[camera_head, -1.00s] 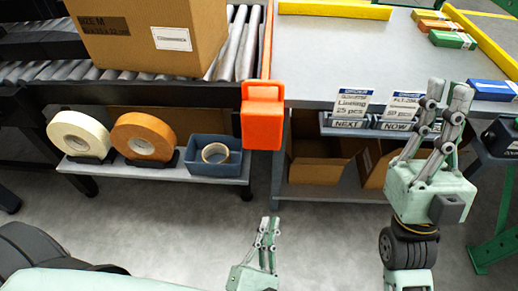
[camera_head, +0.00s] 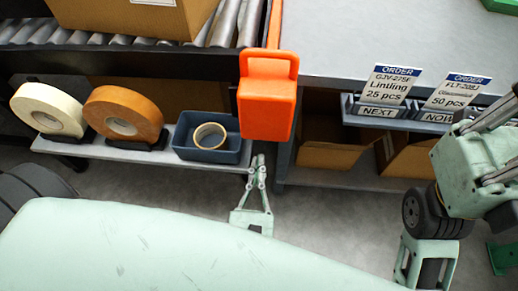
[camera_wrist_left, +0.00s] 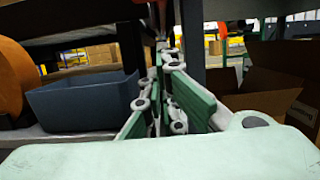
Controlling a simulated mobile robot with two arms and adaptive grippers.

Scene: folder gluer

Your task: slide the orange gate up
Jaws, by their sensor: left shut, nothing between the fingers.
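The orange gate (camera_head: 268,108) has a block-like handle with a slot near its top. It hangs at the front edge between the roller conveyor and the grey table. My left gripper (camera_head: 258,160) is shut and empty, fingers pointing up, just below the gate's lower end in the head view. Whether it touches the gate I cannot tell. In the left wrist view its fingers (camera_wrist_left: 170,90) are close together with nothing seen between them, and the gate is not clearly seen there. My right gripper (camera_head: 498,118) is at the right edge, its fingertips cut off.
A blue bin (camera_head: 208,150) with a tape roll stands on the low shelf, beside an orange roll (camera_head: 122,112) and a cream roll (camera_head: 48,110). A cardboard box (camera_head: 140,15) sits on the rollers. Order cards (camera_head: 390,85) and open cartons (camera_head: 325,150) are at right.

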